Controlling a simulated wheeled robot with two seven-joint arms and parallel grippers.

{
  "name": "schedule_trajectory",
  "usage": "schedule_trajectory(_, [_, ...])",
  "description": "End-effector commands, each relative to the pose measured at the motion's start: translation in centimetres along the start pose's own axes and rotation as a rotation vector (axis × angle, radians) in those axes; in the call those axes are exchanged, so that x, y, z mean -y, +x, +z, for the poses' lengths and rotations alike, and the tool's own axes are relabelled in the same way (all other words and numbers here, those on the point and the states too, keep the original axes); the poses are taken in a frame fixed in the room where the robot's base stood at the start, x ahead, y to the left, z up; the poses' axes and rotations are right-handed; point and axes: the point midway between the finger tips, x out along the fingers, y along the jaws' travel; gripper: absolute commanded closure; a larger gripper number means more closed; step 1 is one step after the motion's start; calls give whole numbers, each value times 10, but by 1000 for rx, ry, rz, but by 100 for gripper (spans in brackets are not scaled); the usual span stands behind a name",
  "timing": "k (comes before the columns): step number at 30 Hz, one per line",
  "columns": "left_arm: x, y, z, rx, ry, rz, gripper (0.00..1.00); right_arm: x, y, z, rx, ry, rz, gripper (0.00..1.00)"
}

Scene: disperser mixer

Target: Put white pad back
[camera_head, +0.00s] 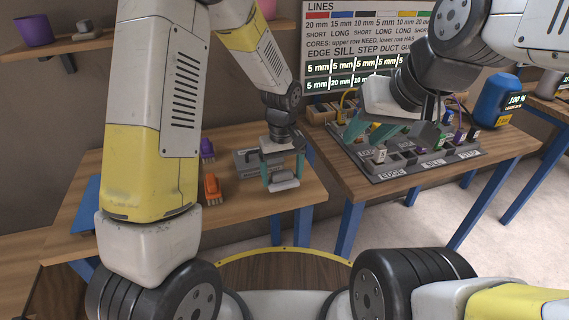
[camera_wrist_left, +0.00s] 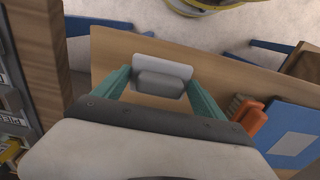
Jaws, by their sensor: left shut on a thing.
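The white pad (camera_head: 284,181) is a pale block with a grey raised part on its back. My left gripper (camera_head: 283,172) is shut on it and holds it over the front right part of the left table. In the left wrist view the pad (camera_wrist_left: 160,78) sits between the two teal fingers. A grey block with a label (camera_head: 250,162) stands just behind and left of the pad. My right gripper (camera_head: 393,133) is over the board on the right table, its teal fingers wide apart. The arm partly hides what lies below it.
The left table (camera_head: 300,196) also bears an orange brush (camera_head: 211,188), a purple brush (camera_head: 207,149) and a blue flat item (camera_head: 87,205). The right table holds a dark board (camera_head: 384,173) with several labelled parts. A blue device (camera_head: 491,103) stands behind it. A gap separates the tables.

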Motion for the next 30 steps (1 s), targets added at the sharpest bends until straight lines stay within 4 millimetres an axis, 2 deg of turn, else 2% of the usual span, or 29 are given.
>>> schedule_trajectory(8, [-13,3,-18,0,0,0,57,0,0,0,0,0,0,64])
schedule_trajectory(12, [-12,26,-16,4,0,-3,57,0,0,0,0,0,0,64])
schedule_trajectory(15, [-12,37,-17,1,1,-2,57,0,0,0,0,0,0,64])
schedule_trajectory(26, [-13,40,-17,0,1,0,57,0,0,0,0,0,0,64])
schedule_trajectory(27, [-13,40,-17,0,0,0,11,0,0,0,0,0,0,64])
schedule_trajectory(29, [-13,40,-17,0,0,0,0,0,0,0,0,0,0,64])
schedule_trajectory(30, [-13,40,-17,0,0,0,0,0,0,0,0,0,0,64])
